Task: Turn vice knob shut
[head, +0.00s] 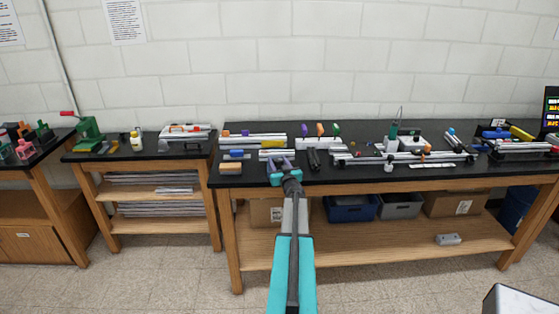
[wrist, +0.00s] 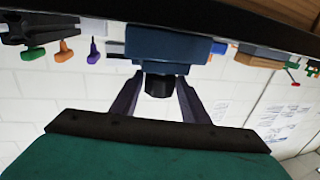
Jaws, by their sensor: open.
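In the wrist view, which appears upside down, the vice is a dark blue block (wrist: 168,48) at the black table's edge. Its black round knob (wrist: 158,86) sticks out toward me. My gripper (wrist: 160,78) is open, with one dark finger on each side of the knob. Gaps show between the fingers and the knob, so the knob is not clamped. In the head view my gripper (head: 281,168) is at the front edge of the bench, and I cannot clearly tell the vice apart from it there.
The black bench (head: 350,181) holds aluminium extrusions and blue and orange blocks left of my gripper. Purple, orange and green-handled tools (head: 320,130) stand behind to the right. The space in front of the bench is clear.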

